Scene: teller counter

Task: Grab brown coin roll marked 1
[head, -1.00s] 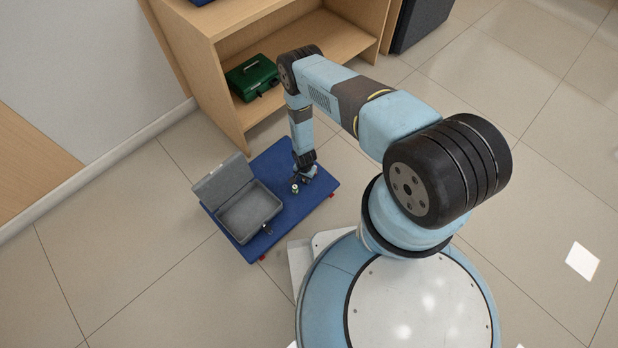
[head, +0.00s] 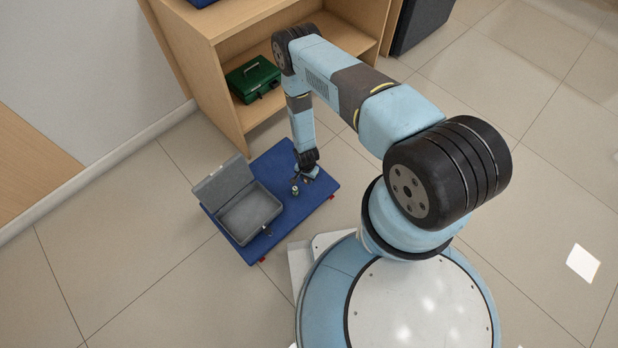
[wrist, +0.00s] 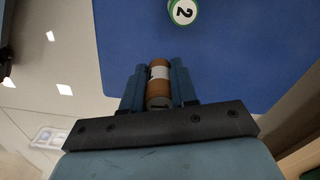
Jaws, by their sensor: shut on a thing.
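The brown coin roll (wrist: 158,86) with a white band is between the two fingers of my gripper (wrist: 158,88) in the wrist view. The fingers are shut on its sides. Part of a dark mark shows on the band, but I cannot read it fully. In the head view my gripper (head: 308,172) is low over the right part of the blue platform (head: 278,160). The held roll is too small to make out clearly there. A green-and-white roll marked 2 (wrist: 183,11) stands on the platform beyond the fingertips, apart from them; it also shows in the head view (head: 295,190).
An open grey cash box (head: 248,213) sits on the platform's left part, its lid raised. A wooden shelf unit (head: 232,112) behind holds a green cash box (head: 252,77). Tiled floor (head: 150,265) is clear to the left and front.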

